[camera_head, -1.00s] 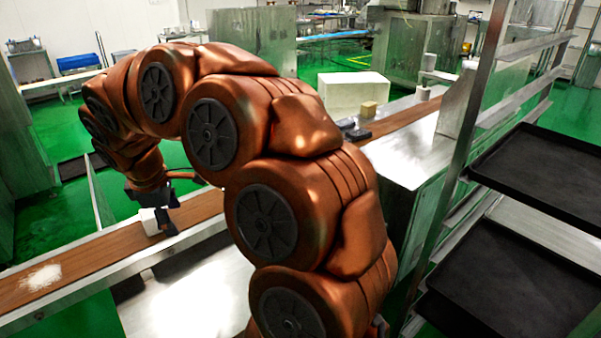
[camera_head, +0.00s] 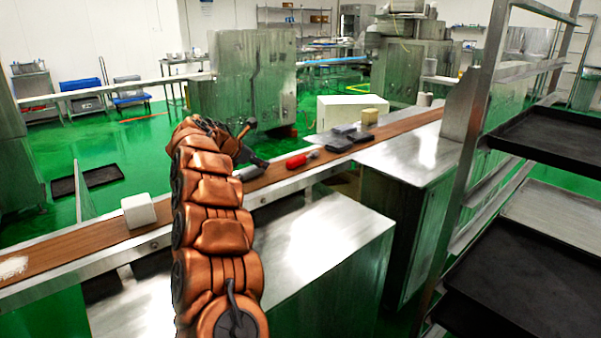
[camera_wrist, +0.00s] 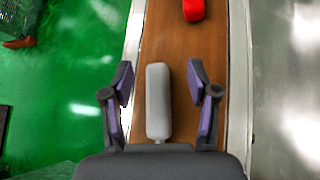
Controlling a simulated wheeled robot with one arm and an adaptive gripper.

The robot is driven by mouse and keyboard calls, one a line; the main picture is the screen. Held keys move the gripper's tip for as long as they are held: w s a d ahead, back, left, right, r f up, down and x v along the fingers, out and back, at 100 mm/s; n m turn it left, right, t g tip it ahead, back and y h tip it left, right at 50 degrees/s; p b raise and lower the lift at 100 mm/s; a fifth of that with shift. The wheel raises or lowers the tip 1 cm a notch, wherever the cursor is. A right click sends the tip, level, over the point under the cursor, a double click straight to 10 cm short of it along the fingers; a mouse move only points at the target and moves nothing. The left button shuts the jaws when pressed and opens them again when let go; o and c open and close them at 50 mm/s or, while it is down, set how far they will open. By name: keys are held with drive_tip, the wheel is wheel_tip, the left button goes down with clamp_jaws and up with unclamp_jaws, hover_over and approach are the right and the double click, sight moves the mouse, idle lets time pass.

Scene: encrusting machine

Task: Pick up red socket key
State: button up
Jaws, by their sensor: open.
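The red socket key (camera_head: 297,161) lies on the brown conveyor belt in the head view, to the right of my arm's end. In the wrist view its red part (camera_wrist: 193,9) shows at the top edge, cut off by the frame. My gripper (camera_wrist: 160,68) is open above the belt, short of the red key. A grey rounded object (camera_wrist: 158,105) shows between its two fingers, and I cannot tell any contact. This grey object also shows in the head view (camera_head: 249,172), beside my arm's end.
The brown belt (camera_head: 400,128) runs between metal rails. Dark items (camera_head: 340,138), a yellowish block (camera_head: 370,116) and a white cup (camera_head: 424,99) stand farther right. A white block (camera_head: 138,210) is at left. A rack with dark trays (camera_head: 520,285) stands at right.

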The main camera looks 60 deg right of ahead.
sight(295, 159)
drive_tip(key=s+d+g, duration=0.1)
drive_tip(key=s+d, duration=0.1)
drive_tip(key=s+d+h+b, duration=0.1)
drive_tip(key=d, duration=0.2)
drive_tip(key=s+d+g+h+b, duration=0.1)
drive_tip(key=s+d, duration=0.1)
drive_tip(key=d, duration=0.1)
drive_tip(key=shift+s+d+f+n+g, duration=0.1)
drive_tip(key=shift+s+f+n+g, duration=0.2)
drive_tip(key=shift+f+n, duration=0.1)
drive_tip(key=shift+w+x, duration=0.15)
drive_tip(key=shift+x, duration=1.7)
drive_tip(key=shift+w+x, duration=0.1)
drive_tip(key=shift+x, duration=1.7)
drive_tip(key=shift+f, duration=0.1)
clamp_jaws()
